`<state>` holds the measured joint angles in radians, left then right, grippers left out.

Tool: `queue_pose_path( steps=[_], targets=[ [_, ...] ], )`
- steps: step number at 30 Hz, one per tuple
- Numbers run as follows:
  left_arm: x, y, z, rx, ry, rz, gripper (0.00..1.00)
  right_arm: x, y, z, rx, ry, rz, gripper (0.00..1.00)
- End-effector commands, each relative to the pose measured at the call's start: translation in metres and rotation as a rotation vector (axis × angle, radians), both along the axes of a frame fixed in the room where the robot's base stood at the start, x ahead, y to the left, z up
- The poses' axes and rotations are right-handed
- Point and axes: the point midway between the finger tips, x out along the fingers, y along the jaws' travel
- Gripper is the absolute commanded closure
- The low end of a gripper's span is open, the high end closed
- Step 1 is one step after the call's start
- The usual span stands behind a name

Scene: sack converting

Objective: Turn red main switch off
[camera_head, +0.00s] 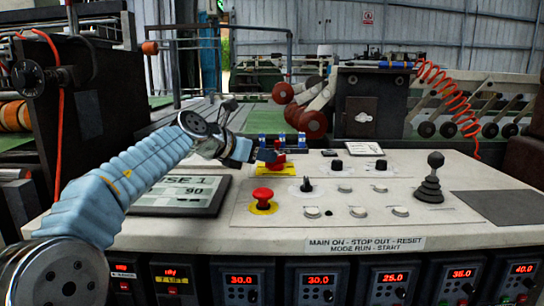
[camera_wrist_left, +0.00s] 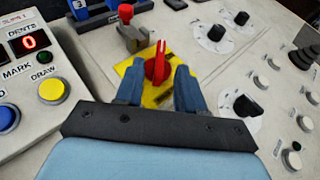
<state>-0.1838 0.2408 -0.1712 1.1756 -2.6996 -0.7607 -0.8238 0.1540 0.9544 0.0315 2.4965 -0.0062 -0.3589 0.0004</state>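The red main switch (camera_wrist_left: 156,66) sits on a yellow plate (camera_wrist_left: 157,98) in the left wrist view, its red handle pointing away from the gripper. In the head view the switch (camera_head: 276,161) is partly hidden by my left gripper (camera_head: 266,154). In the left wrist view my left gripper (camera_wrist_left: 158,74) has its two blue fingers apart, one on each side of the red knob. Narrow gaps seem to show between fingers and knob; I cannot tell whether either touches. My right gripper is in neither view.
A red mushroom button (camera_head: 263,194) on a yellow ring stands nearer on the panel. A red-tipped lever (camera_wrist_left: 125,13) stands just beyond the switch. Black knobs (camera_wrist_left: 216,33) are to the right. A black joystick (camera_head: 431,180) stands at the panel's right.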

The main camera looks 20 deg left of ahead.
Motion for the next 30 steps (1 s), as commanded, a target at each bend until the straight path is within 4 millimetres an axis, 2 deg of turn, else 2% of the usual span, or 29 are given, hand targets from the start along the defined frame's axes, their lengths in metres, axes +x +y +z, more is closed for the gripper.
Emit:
queue_pose_path(
  steps=[3, 7, 18, 25, 26, 30],
  targets=[
    [0.018, -0.010, -0.008, -0.001, 0.002, -0.001, 0.62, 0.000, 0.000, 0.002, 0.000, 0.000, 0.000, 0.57],
    [0.029, -0.016, -0.013, -0.001, 0.002, -0.001, 0.62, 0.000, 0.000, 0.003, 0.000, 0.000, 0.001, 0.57],
    [0.033, -0.019, -0.015, -0.001, 0.000, 0.000, 0.62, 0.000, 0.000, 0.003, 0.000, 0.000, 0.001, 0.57],
    [0.033, -0.019, -0.015, -0.001, 0.000, 0.000, 0.97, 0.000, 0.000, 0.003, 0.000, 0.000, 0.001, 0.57],
    [0.033, -0.019, -0.015, -0.001, 0.000, 0.000, 1.00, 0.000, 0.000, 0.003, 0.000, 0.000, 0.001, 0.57],
    [0.033, -0.019, -0.015, -0.001, 0.000, 0.000, 1.00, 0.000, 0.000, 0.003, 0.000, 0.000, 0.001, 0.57]
  ],
)
